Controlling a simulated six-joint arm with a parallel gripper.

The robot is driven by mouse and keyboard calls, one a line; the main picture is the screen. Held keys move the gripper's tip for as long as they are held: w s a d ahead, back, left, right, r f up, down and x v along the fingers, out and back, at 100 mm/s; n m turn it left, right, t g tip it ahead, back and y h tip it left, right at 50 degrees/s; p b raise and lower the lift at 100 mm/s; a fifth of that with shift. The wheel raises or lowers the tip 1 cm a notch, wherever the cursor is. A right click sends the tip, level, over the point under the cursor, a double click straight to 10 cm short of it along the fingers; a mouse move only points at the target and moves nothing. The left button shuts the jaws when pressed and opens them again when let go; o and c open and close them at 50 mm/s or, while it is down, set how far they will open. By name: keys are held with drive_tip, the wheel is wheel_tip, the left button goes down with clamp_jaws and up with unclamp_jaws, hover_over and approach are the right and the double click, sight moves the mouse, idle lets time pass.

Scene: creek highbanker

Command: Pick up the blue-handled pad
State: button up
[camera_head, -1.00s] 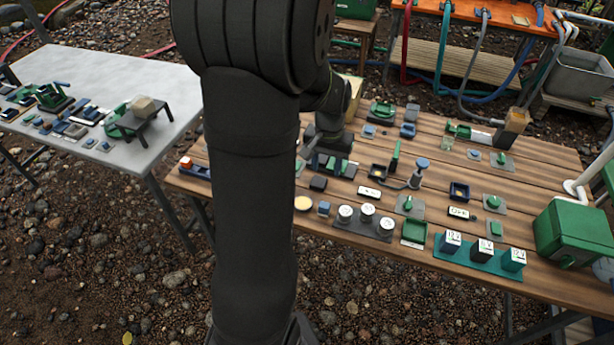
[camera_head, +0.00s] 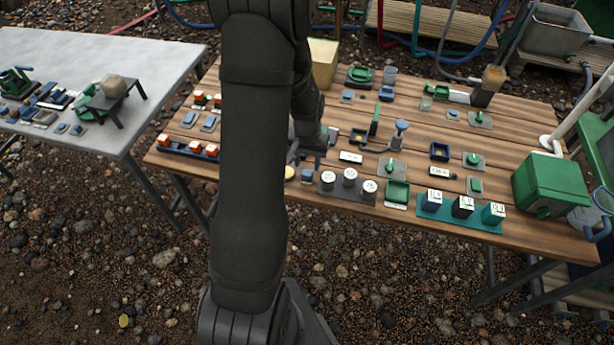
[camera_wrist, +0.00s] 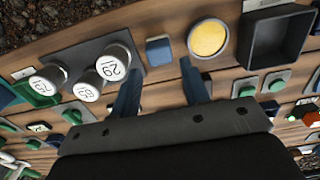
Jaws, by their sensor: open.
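A small blue block-like pad (camera_wrist: 159,51) lies on the wooden bench, between the white numbered cylinders and a round yellow disc in the wrist view. It also shows in the head view (camera_head: 306,175), just below my gripper. Other blue-topped pads on grey plates (camera_head: 188,119) sit farther left, so I cannot be sure which one is the blue-handled pad. My gripper (camera_wrist: 162,78) is open, and its two dark blue fingers point toward the small blue pad. The pad appears just beyond the fingertips, with nothing between them. My arm hides part of the bench.
White-topped cylinders stand on a grey tray (camera_head: 327,194). The yellow disc (camera_wrist: 208,39) and an open black box (camera_wrist: 278,38) are close by. A green tray (camera_head: 397,193), a teal rack of cubes (camera_head: 470,221) and a green bin (camera_head: 549,184) stand to the right.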

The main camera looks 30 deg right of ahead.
sight(307, 172)
drive_tip(key=shift+s+a+f, duration=0.1)
drive_tip(key=shift+f, duration=2.8)
drive_tip(key=c, duration=0.7)
